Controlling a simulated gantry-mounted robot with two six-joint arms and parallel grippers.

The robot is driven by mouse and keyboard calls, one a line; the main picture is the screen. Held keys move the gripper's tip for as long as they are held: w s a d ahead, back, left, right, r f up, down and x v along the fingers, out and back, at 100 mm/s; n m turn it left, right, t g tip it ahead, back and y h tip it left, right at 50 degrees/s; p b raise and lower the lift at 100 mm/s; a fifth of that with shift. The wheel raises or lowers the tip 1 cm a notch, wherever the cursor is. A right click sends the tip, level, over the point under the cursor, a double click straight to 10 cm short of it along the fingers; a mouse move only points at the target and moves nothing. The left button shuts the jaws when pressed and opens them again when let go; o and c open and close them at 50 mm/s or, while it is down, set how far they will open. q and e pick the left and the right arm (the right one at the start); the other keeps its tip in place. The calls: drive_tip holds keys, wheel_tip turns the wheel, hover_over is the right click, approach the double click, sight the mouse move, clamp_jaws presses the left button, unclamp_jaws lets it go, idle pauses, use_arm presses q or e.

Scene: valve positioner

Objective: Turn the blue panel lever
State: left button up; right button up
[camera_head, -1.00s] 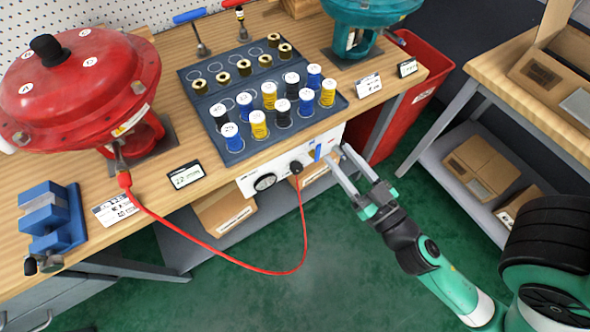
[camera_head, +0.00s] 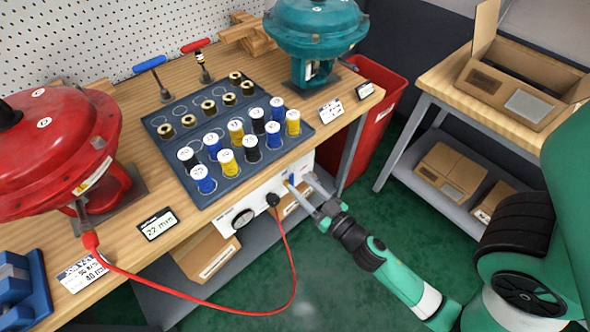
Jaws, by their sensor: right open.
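The blue panel lever (camera_head: 291,180) is on the white panel (camera_head: 250,206) under the front edge of the bench. My right gripper (camera_head: 308,185) is open, with its fingers pointing at the panel just right of the lever. I cannot tell whether a finger touches the lever. Part of the panel's right end is hidden behind the fingers. My left gripper is not in view.
A black knob with a red hose (camera_head: 290,262) is left of the lever, and a gauge (camera_head: 242,218) is further left. A dark tray (camera_head: 175,150) of colored cylinders sits above. A red bin (camera_head: 385,115) stands right.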

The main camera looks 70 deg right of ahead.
sight(293, 177)
drive_tip(key=shift+x, duration=1.55)
drive_tip(key=shift+f, duration=0.1)
clamp_jaws()
